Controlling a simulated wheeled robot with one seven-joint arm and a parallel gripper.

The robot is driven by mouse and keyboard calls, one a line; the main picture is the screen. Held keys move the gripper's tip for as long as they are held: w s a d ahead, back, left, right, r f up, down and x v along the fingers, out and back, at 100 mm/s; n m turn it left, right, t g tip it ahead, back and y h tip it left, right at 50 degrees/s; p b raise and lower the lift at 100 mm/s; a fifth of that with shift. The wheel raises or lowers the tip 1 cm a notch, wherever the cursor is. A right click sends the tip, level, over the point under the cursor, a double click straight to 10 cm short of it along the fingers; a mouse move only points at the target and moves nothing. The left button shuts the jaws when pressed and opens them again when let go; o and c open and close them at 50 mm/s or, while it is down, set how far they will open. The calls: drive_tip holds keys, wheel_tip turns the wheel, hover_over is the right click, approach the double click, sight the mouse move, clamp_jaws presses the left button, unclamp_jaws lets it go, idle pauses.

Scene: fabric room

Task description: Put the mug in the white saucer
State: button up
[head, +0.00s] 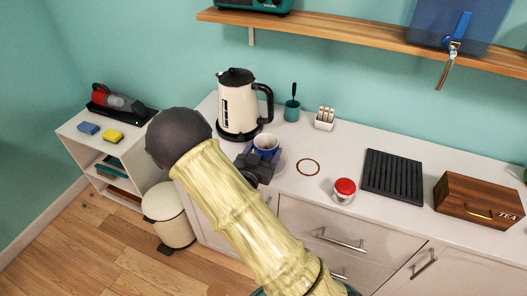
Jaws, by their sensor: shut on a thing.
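The mug (265,142), blue with a pale outside, is upright at the counter's front left, below the kettle. My gripper (262,163) is dark and shut on the mug from the front side. My arm comes up from the bottom and hides part of this area. A white saucer (280,164) shows as a pale rounded edge just right of my gripper, mostly hidden. The mug is close above or beside the saucer; I cannot tell if they touch.
A cream kettle (238,105) stands behind the mug. Right of it are a teal cup (292,110), a toast rack (324,118), a brown ring (308,167), a red-lidded jar (344,190), a black rack (392,176) and a wooden tea box (478,200).

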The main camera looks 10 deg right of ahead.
drive_tip(key=shift+f, duration=0.2)
drive_tip(key=o, duration=1.3)
drive_tip(key=shift+r, duration=0.1)
drive_tip(key=shift+r, duration=0.15)
drive_tip(key=shift+s+a, duration=0.25)
drive_tip(key=shift+a, duration=0.05)
drive_tip(key=b+v, duration=0.1)
drive_tip(key=v, duration=1)
drive_tip(key=shift+s+b, duration=0.2)
drive_tip(key=shift+b, duration=0.15)
